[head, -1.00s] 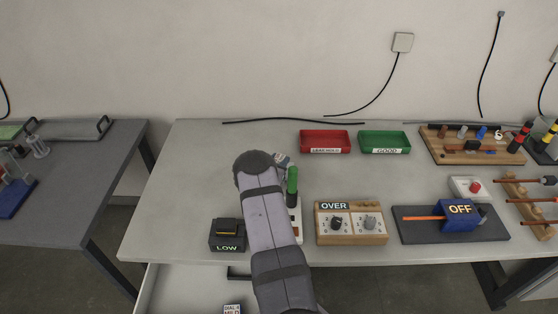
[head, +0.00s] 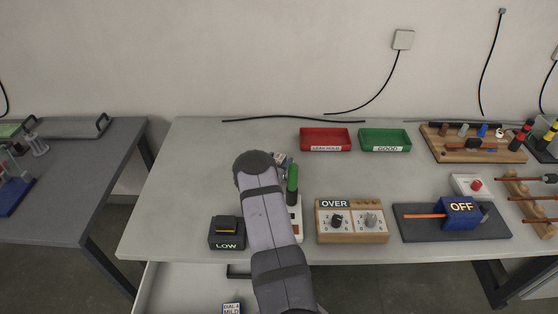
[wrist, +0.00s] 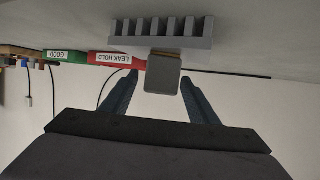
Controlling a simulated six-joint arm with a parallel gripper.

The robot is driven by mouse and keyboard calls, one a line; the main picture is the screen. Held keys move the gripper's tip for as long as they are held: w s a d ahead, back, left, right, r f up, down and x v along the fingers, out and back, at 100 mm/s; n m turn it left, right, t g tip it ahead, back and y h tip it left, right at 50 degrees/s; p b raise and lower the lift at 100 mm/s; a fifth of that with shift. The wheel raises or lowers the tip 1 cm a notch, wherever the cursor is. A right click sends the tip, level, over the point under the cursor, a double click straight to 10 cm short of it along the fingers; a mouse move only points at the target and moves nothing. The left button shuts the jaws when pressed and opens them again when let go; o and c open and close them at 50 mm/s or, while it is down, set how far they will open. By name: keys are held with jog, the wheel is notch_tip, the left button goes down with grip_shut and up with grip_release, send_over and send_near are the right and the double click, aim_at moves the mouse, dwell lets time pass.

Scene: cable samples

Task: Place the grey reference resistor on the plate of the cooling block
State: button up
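In the wrist view, which is upside down, the grey cooling block (wrist: 160,43) has a row of fins with a flat plate above them. A grey square body (wrist: 163,74), which looks like the reference resistor, is at the plate side of the block; I cannot tell whether it touches the plate. My gripper (wrist: 160,76) has its two blue fingers on either side of the body. A gap shows on the left of the body, and the right finger is very close to it. In the head view my arm covers most of this spot.
A red tray (head: 325,148) labelled LEAK HOLD and a green GOOD tray (head: 385,149) stand at the back. A LOW box (head: 227,241), a green-topped post (head: 292,178) and a wooden OVER dial box (head: 351,233) are near my arm.

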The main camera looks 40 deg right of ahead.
jog(key=shift+a, duration=0.1)
jog(key=b+v, duration=0.1)
jog(key=v, duration=0.6)
jog(key=shift+b, duration=0.3)
jog(key=shift+r, duration=0.1)
